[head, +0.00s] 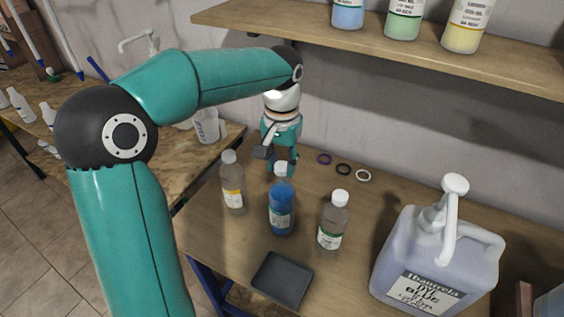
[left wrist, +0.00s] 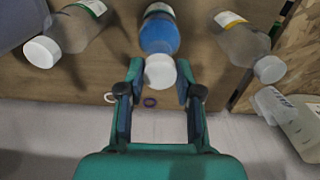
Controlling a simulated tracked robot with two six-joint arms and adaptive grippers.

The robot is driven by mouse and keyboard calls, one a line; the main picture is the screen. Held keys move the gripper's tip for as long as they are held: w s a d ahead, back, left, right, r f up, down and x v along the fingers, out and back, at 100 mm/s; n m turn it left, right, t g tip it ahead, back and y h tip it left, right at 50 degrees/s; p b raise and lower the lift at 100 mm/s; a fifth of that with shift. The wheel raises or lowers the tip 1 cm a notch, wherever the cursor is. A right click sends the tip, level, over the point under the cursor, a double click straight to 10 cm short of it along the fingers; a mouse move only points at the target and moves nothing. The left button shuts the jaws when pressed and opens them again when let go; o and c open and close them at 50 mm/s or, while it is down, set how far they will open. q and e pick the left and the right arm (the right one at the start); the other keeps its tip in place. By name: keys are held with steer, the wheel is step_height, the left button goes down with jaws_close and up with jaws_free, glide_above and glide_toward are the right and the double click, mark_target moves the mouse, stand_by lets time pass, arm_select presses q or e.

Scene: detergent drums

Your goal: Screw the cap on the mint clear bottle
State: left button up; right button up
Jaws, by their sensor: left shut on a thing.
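My left gripper (head: 281,166) reaches down from above and is shut on the white cap (left wrist: 160,71) at the top of the blue-filled bottle (head: 281,212). In the left wrist view the cap sits between the fingertips (left wrist: 160,80), in line with the blue bottle (left wrist: 160,34). I cannot tell how tightly it is seated. A clear bottle with a green-striped label (head: 332,226) stands upright to the right with a white cap (head: 340,197). A clear bottle with a yellow label (head: 233,190) stands to the left, also capped. My right gripper is not in view.
A grey tray (head: 282,279) lies in front of the bottles. Purple (head: 324,159), black (head: 343,169) and white (head: 363,176) rings lie behind. A large pump jug (head: 435,262) stands at right. A shelf (head: 390,43) with bottles hangs above. A translucent measuring jug (head: 207,126) stands at left.

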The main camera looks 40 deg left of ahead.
arm_select(q)
steer(key=shift+f+b, duration=0.7)
steer(key=shift+f, duration=0.45)
stand_by(2.3)
steer(key=m+p, duration=0.1)
steer(key=m, duration=0.1)
steer(key=shift+r+m, duration=0.1)
steer(key=shift+m, duration=0.2)
steer(key=m, duration=0.3)
steer(key=m+p, duration=0.1)
steer(key=m, duration=0.2)
steer(key=shift+a+m+p, duration=0.1)
steer(key=shift+m+p, duration=0.35)
steer(key=shift+m, duration=1.05)
